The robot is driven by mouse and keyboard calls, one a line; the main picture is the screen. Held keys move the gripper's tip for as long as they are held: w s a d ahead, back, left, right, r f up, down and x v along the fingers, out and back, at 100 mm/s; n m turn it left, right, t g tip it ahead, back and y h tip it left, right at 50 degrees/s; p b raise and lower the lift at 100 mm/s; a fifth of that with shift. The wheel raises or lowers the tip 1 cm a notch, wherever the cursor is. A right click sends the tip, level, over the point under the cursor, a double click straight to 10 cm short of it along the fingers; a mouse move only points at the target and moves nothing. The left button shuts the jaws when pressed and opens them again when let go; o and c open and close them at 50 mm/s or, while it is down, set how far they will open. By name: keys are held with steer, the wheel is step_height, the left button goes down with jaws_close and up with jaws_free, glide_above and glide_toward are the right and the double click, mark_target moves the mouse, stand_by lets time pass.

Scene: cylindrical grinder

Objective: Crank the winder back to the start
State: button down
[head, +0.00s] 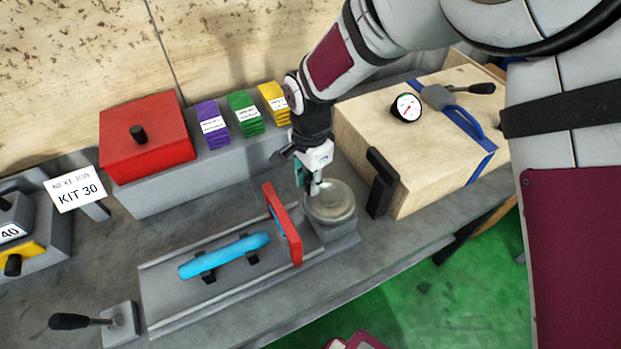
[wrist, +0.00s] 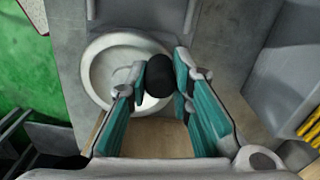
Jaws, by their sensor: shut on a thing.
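The winder is a pale round metal wheel (head: 332,204) at the right end of a long grey base (head: 165,300) on the bench. In the wrist view the wheel (wrist: 92,68) lies under my fingers, with a black knob (wrist: 158,72) near its rim. My gripper (head: 309,186) points down over the back left part of the wheel. In the wrist view its teal-padded fingers (wrist: 157,84) are closed around the knob. The knob is hidden in the head view. A blue bar (head: 225,256) sits on two black supports on the base, left of an upright red plate (head: 284,224).
A wooden box (head: 405,150) with a black handle (head: 380,182) and gauge (head: 406,107) stands close right of the wheel. Behind are a red box (head: 147,150) and purple, green and yellow stacks (head: 245,115). A black-knobbed lever (head: 85,321) is at front left.

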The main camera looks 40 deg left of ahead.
steer(key=c, duration=1.4)
jaws_free()
step_height(320, 180, up, 12)
steer(key=shift+r, duration=0.1)
